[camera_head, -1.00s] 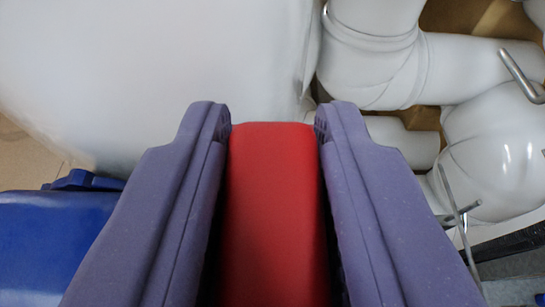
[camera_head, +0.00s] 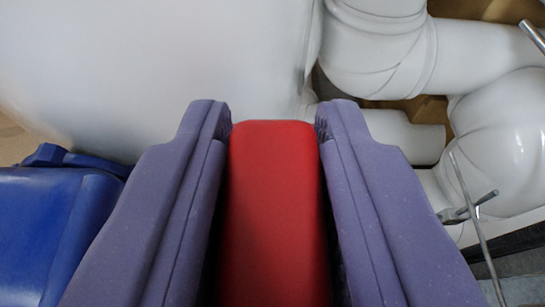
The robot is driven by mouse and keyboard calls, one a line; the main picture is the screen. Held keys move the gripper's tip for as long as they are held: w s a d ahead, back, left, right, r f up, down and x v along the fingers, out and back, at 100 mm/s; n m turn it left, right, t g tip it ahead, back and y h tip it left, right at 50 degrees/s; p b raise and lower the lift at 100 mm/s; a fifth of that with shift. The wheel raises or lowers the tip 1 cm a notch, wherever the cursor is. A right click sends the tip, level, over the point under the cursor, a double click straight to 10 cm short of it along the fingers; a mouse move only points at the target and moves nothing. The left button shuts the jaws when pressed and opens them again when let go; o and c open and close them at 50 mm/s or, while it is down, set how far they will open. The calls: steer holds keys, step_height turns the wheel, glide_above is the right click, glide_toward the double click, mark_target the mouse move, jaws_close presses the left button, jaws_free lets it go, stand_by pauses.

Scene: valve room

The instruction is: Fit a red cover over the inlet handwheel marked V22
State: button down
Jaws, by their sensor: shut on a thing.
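My gripper (camera_head: 272,118) fills the lower middle of the view, its two purple fingers shut on a red block-like thing (camera_head: 275,210), which looks like the red cover. The cover sits between the fingers, with its rounded far end about level with the fingertips. Its lower part runs out of the picture. No handwheel and no V22 mark can be made out in this view.
A large white rounded surface (camera_head: 150,60) stands beyond the fingers at upper left. White pipes (camera_head: 380,45) with a bulging white body (camera_head: 505,140) are at the right, with thin metal rods (camera_head: 472,210) nearby. A blue body (camera_head: 50,230) is at lower left.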

steer(key=c, duration=0.8)
jaws_free()
steer(key=p+v, duration=0.1)
steer(key=v, duration=0.6)
steer(key=shift+s+r+p, duration=0.2)
steer(key=shift+s+p, duration=0.1)
steer(key=shift+p, duration=0.05)
steer(key=w+r+b, duration=0.1)
steer(key=w+a+r+y+b, duration=0.1)
steer(key=w, duration=0.1)
steer(key=w+r+y+b, duration=0.1)
steer(key=shift+w+a+r+t+b, duration=0.3)
steer(key=shift+a+b, duration=0.1)
steer(key=w+d+r+n+y+b, duration=0.1)
steer(key=d+r+b, duration=0.3)
steer(key=r, duration=0.5)
steer(key=w+d+r+y+b, duration=0.1)
steer(key=d+r+b, duration=0.35)
steer(key=r, duration=0.35)
steer(key=s+d+r+h+b, duration=0.1)
steer(key=s+d+r, duration=0.2)
steer(key=d+r, duration=0.1)
steer(key=s+d+r+h+b, duration=0.2)
steer(key=s+d+r, duration=0.2)
steer(key=shift+s+r+m+t+h, duration=0.2)
steer(key=shift+m+t+h, duration=0.1)
steer(key=shift+t, duration=0.1)
